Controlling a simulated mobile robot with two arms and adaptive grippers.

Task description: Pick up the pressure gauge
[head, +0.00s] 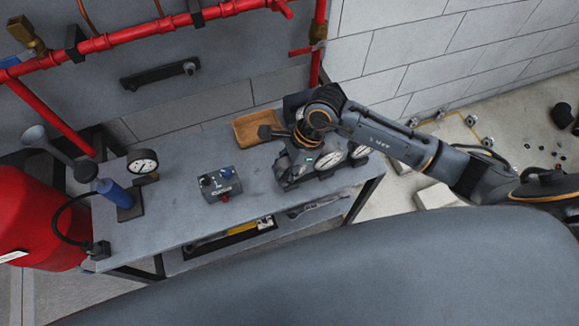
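Several round white-faced pressure gauges are in the head view. My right gripper (287,138) is low over the back of this rack, beside the brown tray. The gripper and wrist partly hide the rack's back left part. I cannot tell whether its fingers are open or touch a gauge. My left gripper is out of view.
The grey bench (180,215) carries a brown tray (256,127) at the back and a small control box (220,184) in the middle. Tools lie on the shelf below. Red pipes (135,35) run along the wall, and a red tank (35,218) stands at left.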

